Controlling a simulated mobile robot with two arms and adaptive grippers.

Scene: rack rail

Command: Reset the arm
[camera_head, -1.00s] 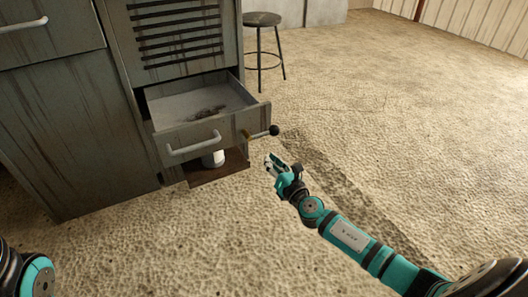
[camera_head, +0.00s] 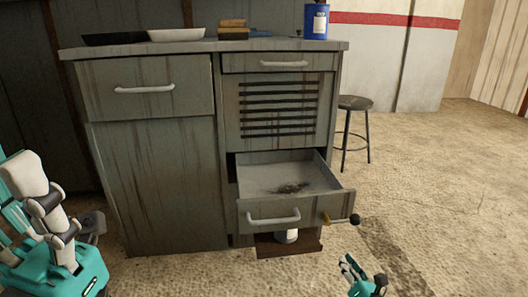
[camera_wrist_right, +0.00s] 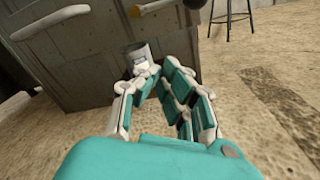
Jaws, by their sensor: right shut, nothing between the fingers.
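My right gripper (camera_head: 347,262) is low at the bottom right of the head view, in front of and to the right of the open drawer. In the right wrist view its fingers (camera_wrist_right: 157,72) converge and are shut with nothing held. My left gripper (camera_head: 62,225) shows large and close at the left edge of the head view, partly cut off; whether its fingers are open cannot be told.
A grey cabinet (camera_head: 160,190) has its lower drawer (camera_head: 262,212) pulled out, with a dark-knobbed rod (camera_head: 345,220) at its right front corner. A white cylinder (camera_head: 287,236) stands beneath it. A stool (camera_head: 355,103) is behind right. The floor at right is clear.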

